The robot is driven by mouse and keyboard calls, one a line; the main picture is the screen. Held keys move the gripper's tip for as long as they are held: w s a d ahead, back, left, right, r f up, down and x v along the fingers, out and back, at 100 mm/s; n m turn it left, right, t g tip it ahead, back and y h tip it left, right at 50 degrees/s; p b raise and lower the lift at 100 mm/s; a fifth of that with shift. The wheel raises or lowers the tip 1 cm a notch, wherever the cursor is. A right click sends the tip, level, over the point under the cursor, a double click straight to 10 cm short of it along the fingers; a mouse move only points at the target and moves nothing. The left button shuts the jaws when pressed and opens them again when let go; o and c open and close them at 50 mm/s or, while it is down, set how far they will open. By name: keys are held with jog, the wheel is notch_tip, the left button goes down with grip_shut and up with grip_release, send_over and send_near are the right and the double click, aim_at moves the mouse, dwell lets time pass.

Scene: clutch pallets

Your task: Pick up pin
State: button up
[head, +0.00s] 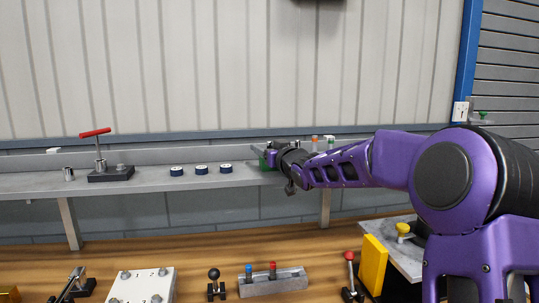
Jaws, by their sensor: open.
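My gripper (264,158) is at the far end of my outstretched arm, over the grey shelf along the back wall. It is small in the view and partly hidden by my own wrist; it is open. A green thing beside the gripper is mostly hidden. I cannot tell which thing is the pin. Small upright pieces with an orange top (315,139) and a green top (331,140) stand behind my arm at the shelf's right. A blue-topped peg (249,270) and a red-topped peg (272,268) stand in a grey block (290,281) on the wooden bench.
The shelf (130,181) also holds a red T-handle tool (96,133) on a dark base, a small metal cylinder (68,174) and three dark discs (201,169). Below are a white plate (142,284), a black-knobbed piece (214,277), a red-knobbed lever (349,258) and a yellow block (374,264).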

jog(key=shift+w, duration=0.15)
grip_shut()
dwell(0.4)
notch_tip(320, 180, up, 10)
jog(key=p, duration=0.3)
jog(key=shift+p, duration=0.3)
